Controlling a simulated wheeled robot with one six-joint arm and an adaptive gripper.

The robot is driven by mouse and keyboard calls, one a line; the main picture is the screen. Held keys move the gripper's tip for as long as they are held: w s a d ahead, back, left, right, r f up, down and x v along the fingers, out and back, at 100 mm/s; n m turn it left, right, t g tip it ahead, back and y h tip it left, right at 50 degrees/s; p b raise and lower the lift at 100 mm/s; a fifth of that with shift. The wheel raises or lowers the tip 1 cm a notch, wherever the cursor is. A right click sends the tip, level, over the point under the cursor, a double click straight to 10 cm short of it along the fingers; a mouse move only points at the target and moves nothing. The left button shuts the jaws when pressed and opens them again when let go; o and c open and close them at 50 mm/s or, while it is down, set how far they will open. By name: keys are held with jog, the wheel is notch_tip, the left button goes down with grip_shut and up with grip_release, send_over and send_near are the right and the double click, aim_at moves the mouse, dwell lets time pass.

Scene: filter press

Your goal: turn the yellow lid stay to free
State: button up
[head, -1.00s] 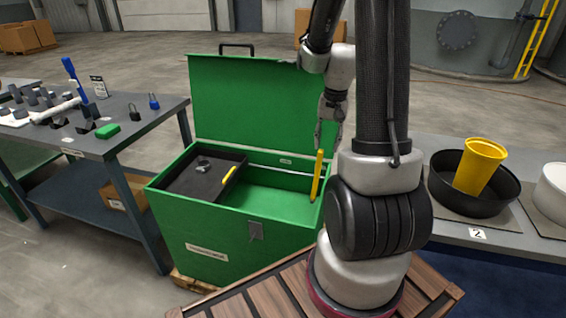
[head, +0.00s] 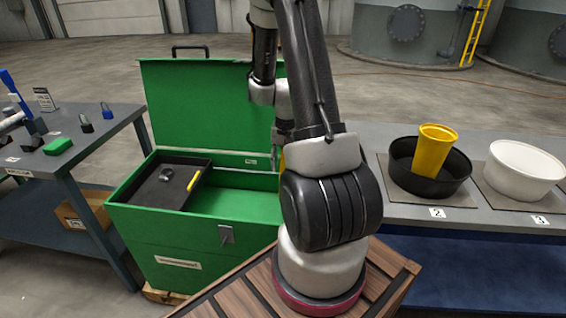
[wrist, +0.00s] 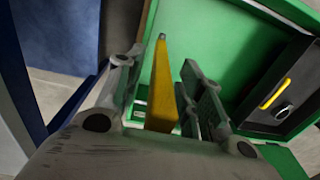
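The yellow lid stay (wrist: 161,88) stands up from the rim of the green box (wrist: 228,45) in the wrist view. My gripper (wrist: 163,70) is open, with one finger on each side of the stay; I cannot tell whether either finger touches it. In the head view the green box (head: 185,243) has its lid (head: 205,105) raised. There my arm hides nearly all of the stay, leaving only a sliver of yellow (head: 281,162), and my gripper's fingers cannot be made out.
A black tray (head: 150,190) with a yellow handle sits in the box's left side. A workbench with small parts (head: 60,160) stands left. A grey bench at right holds a black pan (head: 455,178), yellow cup (head: 432,155) and white tub (head: 525,170).

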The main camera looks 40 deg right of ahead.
grip_shut()
jog(key=shift+a, duration=0.1)
jog(key=w+a+f+g+h, duration=1)
jog(key=w+f+g, duration=0.1)
jog(key=shift+w+a+f+g, duration=0.2)
jog(key=shift+w+f+g, duration=0.1)
jog(key=shift+w, duration=0.1)
dwell(0.7)
